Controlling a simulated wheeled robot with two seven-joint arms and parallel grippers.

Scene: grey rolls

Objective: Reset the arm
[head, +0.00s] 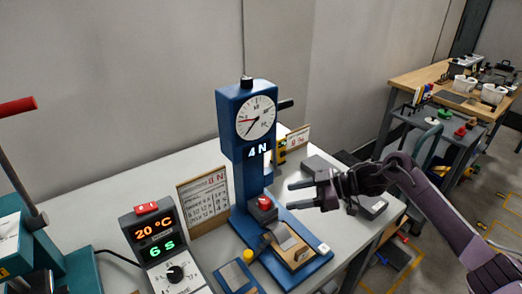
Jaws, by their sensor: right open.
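My right gripper (301,194) comes in from the right above the white table. Its two dark fingers point left and stand apart, with nothing between them. The fingertips are just right of the blue column of a force tester (245,170), which has a round dial and a display reading "4 N". A small clamp with a red knob (264,202) is close to the fingertips in the picture. Whether the gripper touches it I cannot tell. On the tester's base lies a wooden block with a grey piece (285,240). My left gripper is not in view.
A controller (160,245) showing "20 °C" and "6 S" and a calendar card (205,200) stand left of the tester. A teal machine with a red-handled lever (18,107) is at the far left. Dark flat boxes lie behind my right gripper. A grey cart (440,125) stands right.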

